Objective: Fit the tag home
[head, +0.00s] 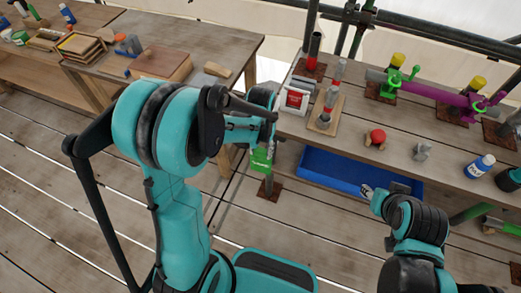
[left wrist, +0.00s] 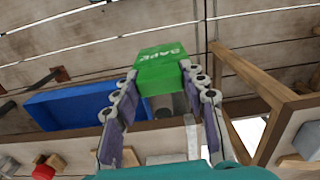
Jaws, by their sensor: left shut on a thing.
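The green tag (head: 261,161) has pale lettering that seems to read SAFE, upside down in the left wrist view (left wrist: 158,66). My left gripper (left wrist: 160,74) is shut on it, with one finger at each side. In the head view the tag hangs below my left wrist, in front of the bench's near left corner; much of that gripper is hidden by the arm. A white and red holder (head: 295,98) stands on the bench just beyond it. My right gripper (head: 368,190) shows small over the blue tray; its jaws are unclear.
The bench (head: 350,125) carries a red-topped knob (head: 376,138), a grey fitting (head: 421,151), bottles and purple and green scaffold parts. The blue tray (head: 325,172) lies under its front edge. A second bench (head: 215,45) with blocks is at the left. The plank floor between is clear.

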